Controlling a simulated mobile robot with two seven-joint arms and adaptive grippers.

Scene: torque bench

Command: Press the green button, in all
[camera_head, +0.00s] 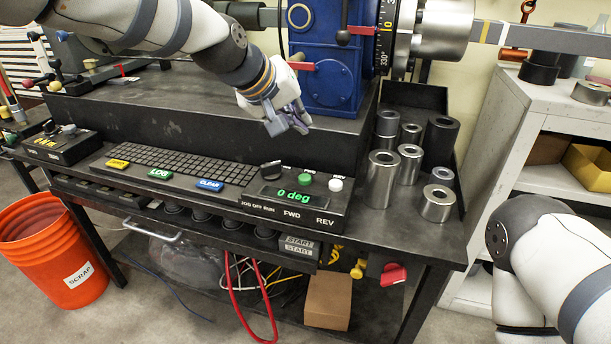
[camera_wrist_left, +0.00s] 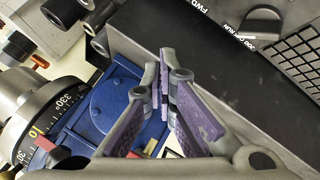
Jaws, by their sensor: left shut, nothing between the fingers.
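A small round green button (camera_head: 305,180) sits on top of the black control box (camera_head: 335,212), between a black knob (camera_head: 270,170) and a white button (camera_head: 335,184). The box's display reads "0 deg". My left gripper (camera_head: 289,122) is shut and empty, in the air above and behind the box, apart from the button. In the left wrist view its fingertips (camera_wrist_left: 163,85) are together; the knob (camera_wrist_left: 262,22) shows, but I cannot see the green button there. A flat green LOG key (camera_head: 160,174) lies on the keyboard's front strip. My right gripper is out of view.
A blue machine (camera_head: 330,55) with a degree dial stands behind the gripper. Several metal cylinders (camera_head: 382,178) stand right of the box. Yellow (camera_head: 118,164) and blue CLEAR (camera_head: 209,185) keys flank LOG. An orange scrap bucket (camera_head: 50,250) stands on the floor at left.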

